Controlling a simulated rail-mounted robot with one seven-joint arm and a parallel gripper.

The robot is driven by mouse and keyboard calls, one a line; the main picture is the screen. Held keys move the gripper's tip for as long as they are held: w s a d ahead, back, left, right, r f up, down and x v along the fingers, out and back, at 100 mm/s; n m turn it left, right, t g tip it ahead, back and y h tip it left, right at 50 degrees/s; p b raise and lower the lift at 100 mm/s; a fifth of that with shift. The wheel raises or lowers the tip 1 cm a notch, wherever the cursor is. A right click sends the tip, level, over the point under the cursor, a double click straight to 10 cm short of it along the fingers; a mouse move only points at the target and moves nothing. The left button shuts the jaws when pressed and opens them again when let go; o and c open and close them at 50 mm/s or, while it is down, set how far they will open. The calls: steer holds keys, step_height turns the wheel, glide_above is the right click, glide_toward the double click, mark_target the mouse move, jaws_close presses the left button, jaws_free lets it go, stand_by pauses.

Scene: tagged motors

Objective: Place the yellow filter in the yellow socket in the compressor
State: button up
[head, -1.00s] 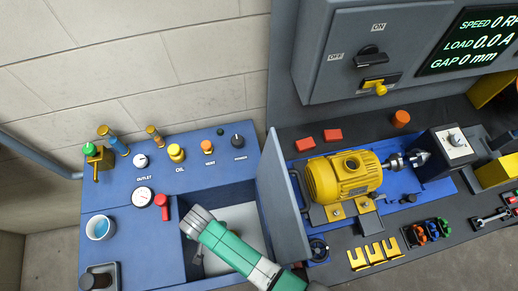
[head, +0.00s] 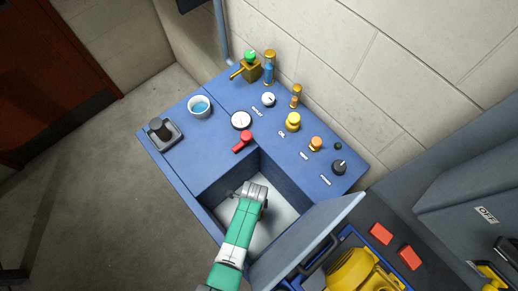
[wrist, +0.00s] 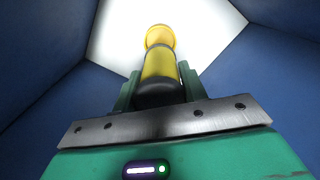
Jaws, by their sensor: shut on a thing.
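The yellow filter (wrist: 159,66) is a yellow cylinder with a black end, seen in the wrist view. My gripper (wrist: 160,86) is shut on it, with a green finger on each side. A rounder, orange-yellow part (wrist: 160,37) shows at its far end; I cannot tell if this is the filter's own cap or the yellow socket. The compressor (head: 190,155) is a blue cabinet with an open, pale-floored bay (head: 285,205). My arm reaches into this bay, and my gripper and the filter are hidden there in the head view.
Blue walls (wrist: 40,95) enclose my gripper closely. A raised grey lid or panel (head: 310,235) stands at the bay's right side. A red-handled valve (head: 243,141), a gauge (head: 241,120), knobs and a cup (head: 200,106) stand on the top. A yellow motor (head: 365,272) is at lower right.

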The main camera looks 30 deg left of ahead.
step_height(320, 180, down, 9)
steer(key=b, duration=0.8)
steer(key=shift+f, duration=0.15)
steer(key=shift+r, duration=0.25)
steer(key=shift+f, duration=0.1)
steer(key=o, duration=1)
step_height(320, 180, up, 12)
steer(key=p, duration=1.2)
steer(key=shift+r+p, duration=0.25)
steer(key=shift+p, duration=0.1)
steer(key=shift+f, duration=0.15)
